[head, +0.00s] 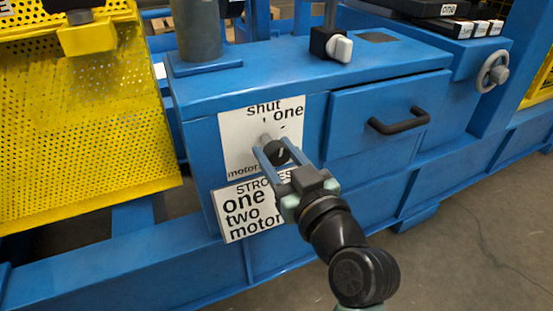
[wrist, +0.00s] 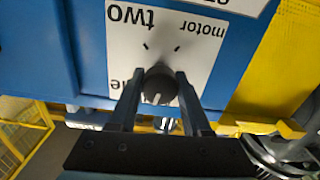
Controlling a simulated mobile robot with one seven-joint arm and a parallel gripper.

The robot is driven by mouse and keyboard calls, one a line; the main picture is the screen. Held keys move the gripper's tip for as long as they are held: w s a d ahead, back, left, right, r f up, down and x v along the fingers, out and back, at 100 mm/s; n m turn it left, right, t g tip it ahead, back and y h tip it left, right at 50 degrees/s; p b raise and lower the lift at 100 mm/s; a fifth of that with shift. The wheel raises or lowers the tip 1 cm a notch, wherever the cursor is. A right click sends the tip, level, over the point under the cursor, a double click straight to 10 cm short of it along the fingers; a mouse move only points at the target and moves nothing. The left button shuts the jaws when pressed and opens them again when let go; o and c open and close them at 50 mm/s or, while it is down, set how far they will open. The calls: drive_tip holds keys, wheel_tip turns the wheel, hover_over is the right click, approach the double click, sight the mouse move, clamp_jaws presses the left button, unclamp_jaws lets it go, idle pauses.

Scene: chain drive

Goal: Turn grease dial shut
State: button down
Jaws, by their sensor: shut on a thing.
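The grease dial is a dark round knob (head: 278,152) with a white pointer line, on a white label plate (head: 236,120) on the blue cabinet front. The plate reads "shut" at the top, "one" at upper right and "motor" at lower left. My gripper (head: 273,148) is shut on the knob, one finger on each side. In the wrist view the knob (wrist: 160,84) sits between the fingers and the plate is upside down. There the white line points down, toward the plate's top side. My gripper hides the word "shut" there.
A second sign (head: 247,209) hangs below the plate. A drawer with a black handle (head: 399,122) is to the right. A white-lever switch (head: 334,46) stands on the cabinet top. A handwheel (head: 493,71) is at far right, and a yellow perforated guard (head: 80,120) at left.

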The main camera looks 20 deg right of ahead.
drive_tip(key=shift+n+b, duration=0.45)
drive_tip(key=shift+n, duration=0.55)
drive_tip(key=shift+c, duration=1.8)
unclamp_jaws()
drive_tip(key=s+p, duration=0.4)
drive_tip(key=s, duration=0.9)
drive_tip(key=shift+d, duration=0.25)
